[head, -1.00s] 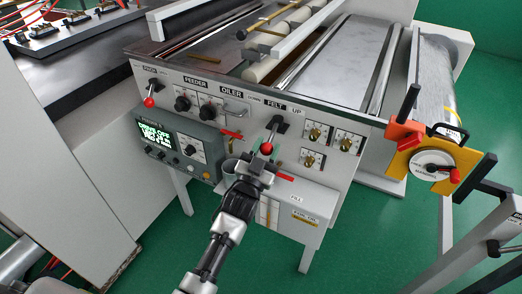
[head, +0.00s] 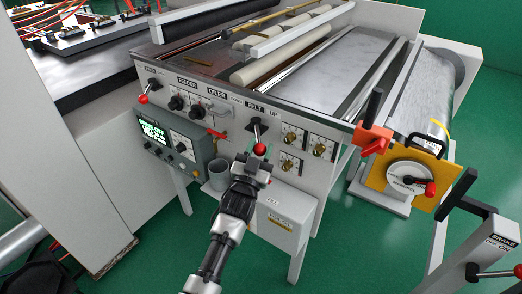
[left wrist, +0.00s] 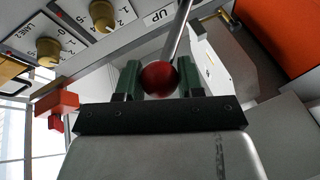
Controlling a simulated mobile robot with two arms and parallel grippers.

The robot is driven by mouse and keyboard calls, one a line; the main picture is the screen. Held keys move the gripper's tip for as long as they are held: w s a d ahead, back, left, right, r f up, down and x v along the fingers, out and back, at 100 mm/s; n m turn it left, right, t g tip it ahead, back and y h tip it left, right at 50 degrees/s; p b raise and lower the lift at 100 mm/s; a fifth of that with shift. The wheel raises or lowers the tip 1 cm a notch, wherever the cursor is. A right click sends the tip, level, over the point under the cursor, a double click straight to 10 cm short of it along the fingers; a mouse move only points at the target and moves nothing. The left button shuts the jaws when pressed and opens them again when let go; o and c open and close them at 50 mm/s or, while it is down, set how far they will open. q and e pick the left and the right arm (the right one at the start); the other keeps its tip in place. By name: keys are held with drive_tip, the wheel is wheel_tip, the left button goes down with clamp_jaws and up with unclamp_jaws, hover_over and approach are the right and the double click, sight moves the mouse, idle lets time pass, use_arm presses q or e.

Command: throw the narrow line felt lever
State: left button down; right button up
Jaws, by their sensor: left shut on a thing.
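The felt lever (head: 257,134) is on the front panel under the FELT label, with DOWN marked to its left and UP to its right. Its red ball knob (head: 260,149) hangs below the pivot and slightly to the right. My left gripper (head: 256,160) is at the knob. In the left wrist view, the green fingers of my left gripper (left wrist: 158,82) stand on either side of the red knob (left wrist: 159,79), closed on it. The metal lever rod (left wrist: 180,30) rises from it. My right gripper is not in view.
Left are the PACK lever with a red knob (head: 143,99), the feeder knobs (head: 176,103) and a screen box (head: 167,140). A grey cup (head: 218,174) is left of my gripper. A yellow plate (head: 404,181) with a crank stands further right.

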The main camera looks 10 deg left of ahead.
use_arm(q)
drive_tip(key=shift+d+r, duration=0.1)
drive_tip(key=shift+r, duration=0.05)
drive_tip(key=c, duration=1)
unclamp_jaws()
drive_tip(key=shift+o, duration=1.4)
drive_tip(key=shift+w+d, duration=0.1)
drive_tip(key=shift+w, duration=0.1)
drive_tip(key=shift+f, duration=0.2)
drive_tip(key=shift+s, duration=0.2)
drive_tip(key=b+v, duration=0.2)
drive_tip(key=v, duration=0.8)
drive_tip(key=shift+s, duration=0.2)
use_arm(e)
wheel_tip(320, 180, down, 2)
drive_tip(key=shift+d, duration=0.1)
use_arm(q)
drive_tip(key=shift+f, duration=0.15)
